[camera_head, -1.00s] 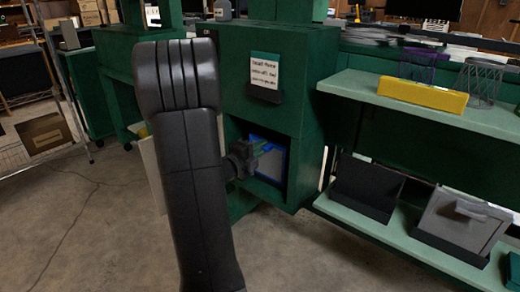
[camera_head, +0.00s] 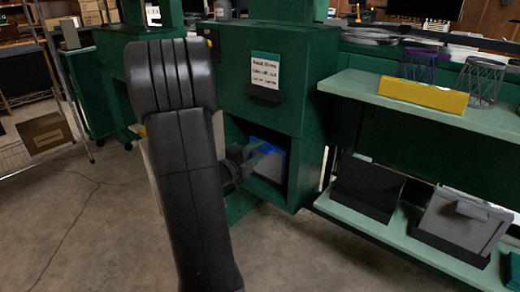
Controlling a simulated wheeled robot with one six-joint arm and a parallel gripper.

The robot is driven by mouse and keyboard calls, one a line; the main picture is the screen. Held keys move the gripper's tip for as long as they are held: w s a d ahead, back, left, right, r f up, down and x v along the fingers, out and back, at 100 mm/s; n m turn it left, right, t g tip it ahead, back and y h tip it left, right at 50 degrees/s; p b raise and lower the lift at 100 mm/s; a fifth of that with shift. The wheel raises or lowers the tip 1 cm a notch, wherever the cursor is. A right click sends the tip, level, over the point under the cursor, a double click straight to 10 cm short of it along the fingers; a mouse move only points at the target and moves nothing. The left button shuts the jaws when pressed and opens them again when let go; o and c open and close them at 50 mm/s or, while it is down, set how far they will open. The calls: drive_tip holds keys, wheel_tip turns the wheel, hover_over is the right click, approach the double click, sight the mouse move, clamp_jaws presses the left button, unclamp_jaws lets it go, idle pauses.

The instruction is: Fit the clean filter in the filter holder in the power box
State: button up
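The green power box (camera_head: 232,95) stands at centre, with a square opening low in its front. In the opening is a pale grey panel with a blue edge (camera_head: 272,166), which looks like the filter. The holder around it is dark and hard to make out. My gripper (camera_head: 260,156) reaches into the opening from the left, with its fingertips at the panel's left and upper part. The fingers are small and blurred, so I cannot tell whether they grip the panel. My dark arm hides the box's left side and part of a pale open door (camera_head: 152,170).
At right, a green shelf (camera_head: 440,95) holds a yellow block (camera_head: 423,95) and wire cups. The lower shelf (camera_head: 400,240) holds a dark panel (camera_head: 368,184) and a grey panel (camera_head: 462,218) in stands. A note (camera_head: 265,70) is on the box. Floor at left is clear.

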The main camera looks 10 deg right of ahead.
drive_tip(key=p+v, duration=0.2)
drive_tip(key=v, duration=0.9)
drive_tip(key=shift+s+a, duration=0.15)
drive_tip(key=shift+s, duration=0.05)
drive_tip(key=b+x, duration=0.3)
drive_tip(key=x, duration=1)
drive_tip(key=shift+w+d, duration=0.2)
drive_tip(key=shift+w+d+r, duration=0.15)
drive_tip(key=shift+r+p, duration=0.1)
drive_tip(key=shift+p, duration=0.25)
